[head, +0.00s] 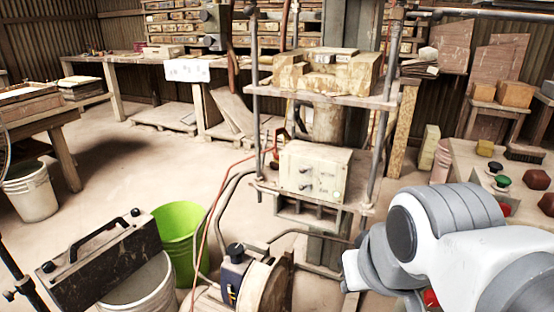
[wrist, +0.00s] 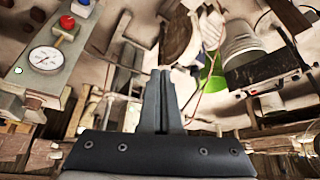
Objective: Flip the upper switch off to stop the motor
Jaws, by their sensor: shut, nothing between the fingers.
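A pale, worn control box (head: 315,172) sits on the lower shelf of the press frame in the head view. Two small dark switches show on its front, an upper switch (head: 307,170) and a lower one (head: 305,187). Their on or off positions are too small to tell. A motor-like unit with a dark top (head: 236,268) stands on the floor in front of the press. My gripper (wrist: 161,72) shows in the wrist view with its fingers together and nothing between them. In the head view my arm is at the lower right, apart from the box, and the fingers are hidden.
A bright green bucket (head: 180,236) and a white bucket (head: 140,285) stand at the lower left. Hoses run beside the press. A bench with coloured buttons (head: 502,182) is at the right.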

